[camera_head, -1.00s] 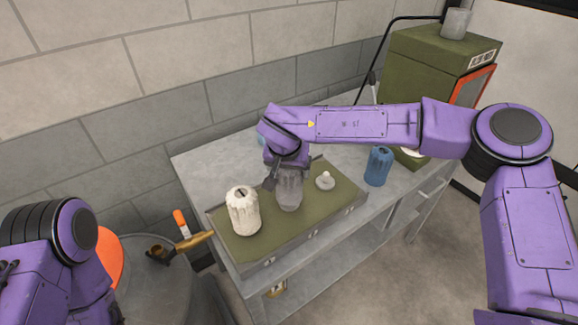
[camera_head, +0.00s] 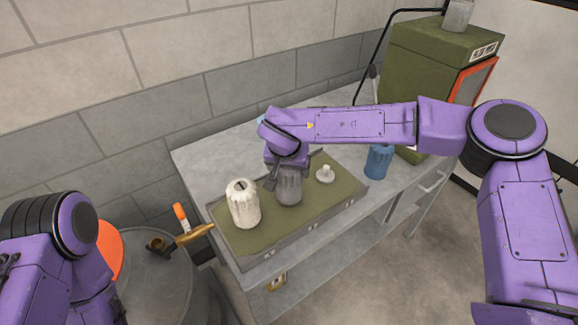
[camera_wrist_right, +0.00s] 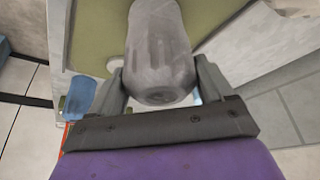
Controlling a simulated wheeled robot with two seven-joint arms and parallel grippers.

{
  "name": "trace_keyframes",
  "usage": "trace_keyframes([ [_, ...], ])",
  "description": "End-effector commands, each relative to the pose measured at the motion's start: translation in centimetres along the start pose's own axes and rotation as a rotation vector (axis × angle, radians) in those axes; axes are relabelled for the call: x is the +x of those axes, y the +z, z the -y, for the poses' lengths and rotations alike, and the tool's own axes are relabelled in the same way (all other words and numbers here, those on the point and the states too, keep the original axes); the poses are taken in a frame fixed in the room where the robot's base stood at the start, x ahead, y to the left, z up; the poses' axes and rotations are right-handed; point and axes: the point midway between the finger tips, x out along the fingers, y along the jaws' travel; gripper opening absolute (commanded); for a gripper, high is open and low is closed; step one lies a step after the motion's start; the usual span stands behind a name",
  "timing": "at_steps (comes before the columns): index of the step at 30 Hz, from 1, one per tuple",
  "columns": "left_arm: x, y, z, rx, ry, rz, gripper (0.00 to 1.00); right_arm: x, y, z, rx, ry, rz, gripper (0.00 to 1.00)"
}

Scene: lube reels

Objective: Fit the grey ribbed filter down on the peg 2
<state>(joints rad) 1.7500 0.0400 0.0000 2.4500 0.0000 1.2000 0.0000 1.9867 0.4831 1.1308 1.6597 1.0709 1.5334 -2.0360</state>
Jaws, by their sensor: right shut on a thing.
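My right gripper (camera_head: 287,176) is shut on the grey ribbed filter (camera_head: 289,190) from above and holds it upright over the middle of the green tray (camera_head: 270,231). In the right wrist view the grey filter (camera_wrist_right: 158,40) sits between the two fingers (camera_wrist_right: 163,80). The filter hides whatever is under it, so I cannot tell whether a peg is inside it or whether it touches the tray. A bare white peg (camera_head: 325,174) stands on the tray to its right. A cream ribbed filter (camera_head: 243,205) stands upright on the tray to its left. My left gripper is not in view.
A blue ribbed filter (camera_head: 378,161) stands on the grey bench (camera_head: 205,158) right of the tray. A green machine (camera_head: 433,60) is at the back right. A grey drum (camera_head: 160,278) with a brass-coloured tool (camera_head: 193,234) is at the lower left.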

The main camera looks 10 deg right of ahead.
Motion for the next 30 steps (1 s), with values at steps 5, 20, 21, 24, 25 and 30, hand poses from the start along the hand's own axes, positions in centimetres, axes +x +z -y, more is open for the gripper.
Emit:
trace_keyframes([
  [5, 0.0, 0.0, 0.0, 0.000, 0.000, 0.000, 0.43, 0.0, 0.0, 0.0, 0.000, 0.000, 0.000, 0.97],
  [20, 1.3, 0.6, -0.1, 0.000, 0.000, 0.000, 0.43, -4.5, 0.0, 0.0, 0.000, -0.002, -0.005, 1.00],
  [21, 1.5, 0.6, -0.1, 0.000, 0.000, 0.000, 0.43, -5.5, 0.0, 0.0, 0.000, -0.002, -0.005, 1.00],
  [24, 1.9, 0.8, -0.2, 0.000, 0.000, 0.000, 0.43, -7.8, 0.0, 0.0, 0.000, -0.002, -0.004, 1.00],
  [25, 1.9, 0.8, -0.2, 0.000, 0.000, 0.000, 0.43, -8.4, 0.0, 0.0, 0.001, -0.001, -0.003, 1.00],
  [30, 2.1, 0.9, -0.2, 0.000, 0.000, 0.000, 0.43, -10.3, 0.0, 0.0, 0.000, 0.000, 0.000, 1.00],
])
